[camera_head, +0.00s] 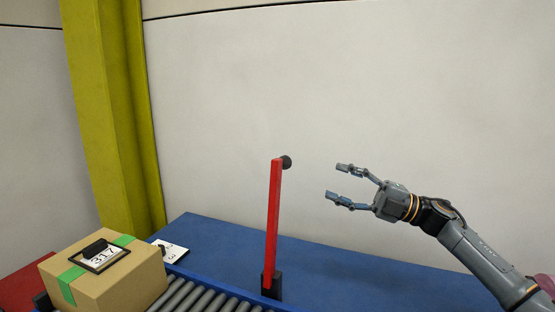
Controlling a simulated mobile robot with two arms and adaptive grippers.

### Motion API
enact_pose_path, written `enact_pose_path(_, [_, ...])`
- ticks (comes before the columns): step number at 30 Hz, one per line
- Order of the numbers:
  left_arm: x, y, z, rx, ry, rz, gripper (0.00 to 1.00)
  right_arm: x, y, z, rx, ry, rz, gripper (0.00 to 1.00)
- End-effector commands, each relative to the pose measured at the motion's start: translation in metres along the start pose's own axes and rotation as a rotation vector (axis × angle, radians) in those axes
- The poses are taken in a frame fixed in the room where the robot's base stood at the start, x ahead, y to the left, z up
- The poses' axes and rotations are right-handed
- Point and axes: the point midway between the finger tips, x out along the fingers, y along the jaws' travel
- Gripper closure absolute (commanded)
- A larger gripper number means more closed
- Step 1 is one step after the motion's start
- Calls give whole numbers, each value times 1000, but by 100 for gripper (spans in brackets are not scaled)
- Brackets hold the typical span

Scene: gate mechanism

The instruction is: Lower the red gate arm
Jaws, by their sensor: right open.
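The red gate arm (272,222) stands nearly upright. A black knob (287,162) sticks out to the right at its top. Its foot is in a black mount (271,283) beside the conveyor. My right gripper (337,181) is open and empty, to the right of the arm's upper part, with its fingers pointing left toward it. A gap shows between the fingertips and the gate arm. My left gripper is out of view.
A roller conveyor (196,297) runs along the bottom, with a cardboard box (110,279) at its left. A blue surface (340,268) lies behind. A yellow pillar (118,120) stands at the left before a pale wall. A white number card (170,252) lies near the box.

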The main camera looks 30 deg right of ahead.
Motion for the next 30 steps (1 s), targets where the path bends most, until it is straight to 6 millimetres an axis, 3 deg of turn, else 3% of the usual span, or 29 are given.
enact_pose_path(3, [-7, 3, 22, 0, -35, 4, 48, 12, 3, -1, 0, 3, 4, 48])
enact_pose_path(8, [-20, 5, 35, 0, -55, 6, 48, 42, 6, -1, -2, 4, 5, 48])
enact_pose_path(14, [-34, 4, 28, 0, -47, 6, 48, 86, 6, -2, -1, 4, 6, 48])
enact_pose_path(19, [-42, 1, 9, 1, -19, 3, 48, 116, 4, -1, 0, 3, 3, 48])
enact_pose_path(24, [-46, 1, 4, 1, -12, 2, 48, 132, 1, 0, 1, 0, 2, 48])
enact_pose_path(30, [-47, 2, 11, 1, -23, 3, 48, 137, 0, 0, 0, 0, 1, 48])
